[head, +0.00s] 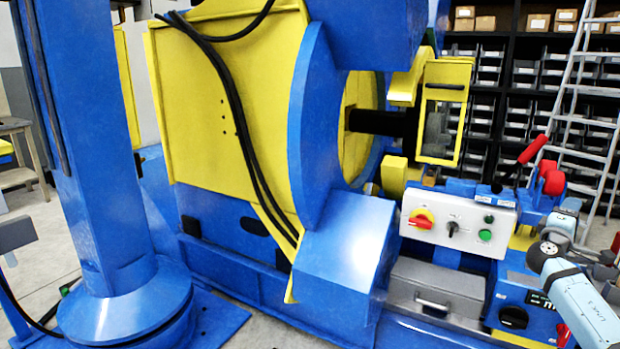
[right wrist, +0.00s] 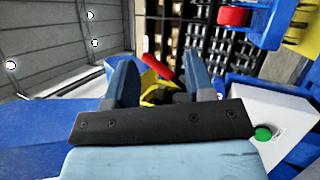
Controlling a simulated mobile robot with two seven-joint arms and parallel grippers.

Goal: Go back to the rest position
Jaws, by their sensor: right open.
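My right arm comes in from the right edge of the head view. My right gripper (head: 562,215) is beside the right end of the control panel, and its fingers are hard to make out there. In the right wrist view the two blue fingers of the right gripper (right wrist: 165,80) stand well apart, open, with nothing held between them. A red-gripped lever (head: 533,150) rises behind the panel in the head view; the red handle (right wrist: 160,68) shows beyond the gap between the fingers in the wrist view.
The blue and yellow positioner (head: 230,110) fills the middle. A control panel (head: 458,222) with a red-yellow switch and green buttons is close to my right gripper. A blue column (head: 95,150) stands left. A ladder (head: 585,110) and bin shelves (head: 505,75) are behind.

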